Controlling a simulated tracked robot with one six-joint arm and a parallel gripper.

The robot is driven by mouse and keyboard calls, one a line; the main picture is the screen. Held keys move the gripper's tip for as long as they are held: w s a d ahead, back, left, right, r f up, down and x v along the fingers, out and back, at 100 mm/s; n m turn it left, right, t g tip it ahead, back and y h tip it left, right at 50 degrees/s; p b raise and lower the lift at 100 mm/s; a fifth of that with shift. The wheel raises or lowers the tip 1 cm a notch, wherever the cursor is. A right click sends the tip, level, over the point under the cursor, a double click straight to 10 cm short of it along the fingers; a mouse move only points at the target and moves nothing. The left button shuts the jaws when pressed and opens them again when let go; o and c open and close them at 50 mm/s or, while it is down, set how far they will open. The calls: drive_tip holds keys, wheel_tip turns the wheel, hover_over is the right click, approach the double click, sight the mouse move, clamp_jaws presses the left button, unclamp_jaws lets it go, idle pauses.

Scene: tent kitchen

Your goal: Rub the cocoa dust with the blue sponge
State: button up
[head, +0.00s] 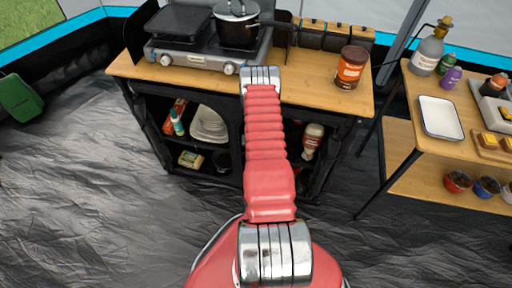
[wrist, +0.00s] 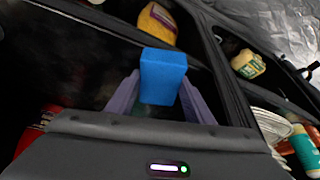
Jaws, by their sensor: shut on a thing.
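The blue sponge (wrist: 163,70) sits between the two pale purple fingers of my gripper (wrist: 160,92) in the wrist view. My gripper is shut on it, and the sponge sticks out past the fingertips. A dark surface lies around the sponge; I cannot tell whether it touches anything. In the head view my red arm reaches toward the cooking stand, and its own links hide the gripper and sponge. I cannot make out the cocoa dust in either view. A brown tin with an orange label (head: 351,68) stands on the right of the stand's wooden top.
The wooden-topped stand (head: 310,92) carries a stove (head: 190,57) with a dark pot (head: 236,25). Its open shelves hold plates (head: 208,125), a bottle (head: 312,140) and packages. A side table with a white tray (head: 440,117) stands at right. Black sheet floor lies clear at left.

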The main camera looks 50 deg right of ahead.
drive_tip(key=shift+r, duration=3)
drive_tip(key=shift+r, duration=1.3)
drive_tip(key=shift+d+r, duration=0.1)
drive_tip(key=shift+r, duration=0.15)
